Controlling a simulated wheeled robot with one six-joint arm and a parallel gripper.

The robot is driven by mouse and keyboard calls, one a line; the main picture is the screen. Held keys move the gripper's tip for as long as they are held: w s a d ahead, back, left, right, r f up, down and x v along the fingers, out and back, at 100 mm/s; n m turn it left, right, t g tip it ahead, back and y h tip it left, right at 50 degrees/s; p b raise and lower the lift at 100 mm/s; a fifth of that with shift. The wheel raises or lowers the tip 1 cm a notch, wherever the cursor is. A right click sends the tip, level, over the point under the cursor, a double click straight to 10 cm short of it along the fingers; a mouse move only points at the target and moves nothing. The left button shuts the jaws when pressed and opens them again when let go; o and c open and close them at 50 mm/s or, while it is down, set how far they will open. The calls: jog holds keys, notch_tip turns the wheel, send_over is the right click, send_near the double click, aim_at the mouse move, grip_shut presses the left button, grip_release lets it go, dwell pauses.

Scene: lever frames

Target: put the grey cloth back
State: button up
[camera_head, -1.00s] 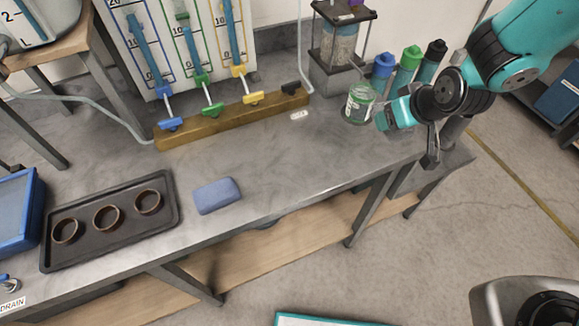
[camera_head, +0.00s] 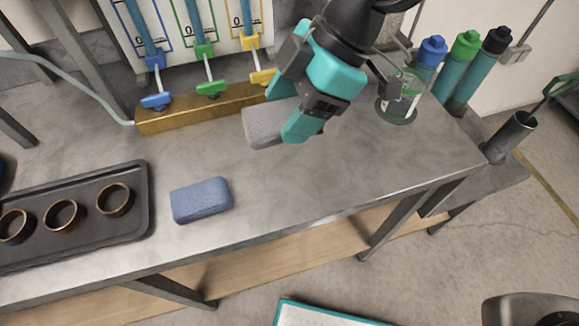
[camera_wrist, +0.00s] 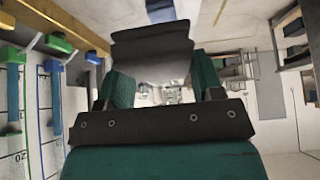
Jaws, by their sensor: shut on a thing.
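My gripper (camera_head: 288,118), teal and black, is over the back middle of the bench, in front of the brass-coloured lever rail. It is shut on the grey cloth (camera_head: 260,124), a folded grey block that sticks out to the left of the fingers. Part of the cloth is hidden behind the fingers. In the wrist view the grey cloth (camera_wrist: 152,55) sits between the two teal fingers. I cannot tell whether it touches the bench or hangs just above it.
A blue block (camera_head: 201,200) lies at the front of the bench (camera_head: 300,190). A dark tray (camera_head: 85,240) with three rings is at left. The lever rail (camera_head: 190,110) is behind. A glass jar (camera_head: 398,108) and capped bottles (camera_head: 453,74) stand right. An upright tube (camera_head: 508,140) is at far right.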

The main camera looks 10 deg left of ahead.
aim_at(279, 182)
notch_tip(279, 182, down, 14)
jog(key=shift+f+p, duration=0.15)
jog(key=shift+p, duration=0.2)
jog(key=o, duration=0.9)
jog(key=shift+f, duration=0.1)
jog(key=v, duration=1.2)
jog(key=s+d+r+m+t, duration=0.1)
jog(key=s+d+r+m, duration=0.2)
jog(key=d+m, duration=0.2)
jog(key=s+d+r+m+t+h, duration=0.1)
jog(key=s+d+r+m, duration=0.1)
jog(key=d+m, duration=0.4)
jog(key=s+d+r+m+t, duration=0.1)
jog(key=s+d+r+m, duration=0.2)
jog(key=d+r+m, duration=0.1)
jog(key=shift+s+d+m+b, duration=0.4)
jog(key=shift+d+m, duration=0.5)
jog(key=shift+m, duration=0.2)
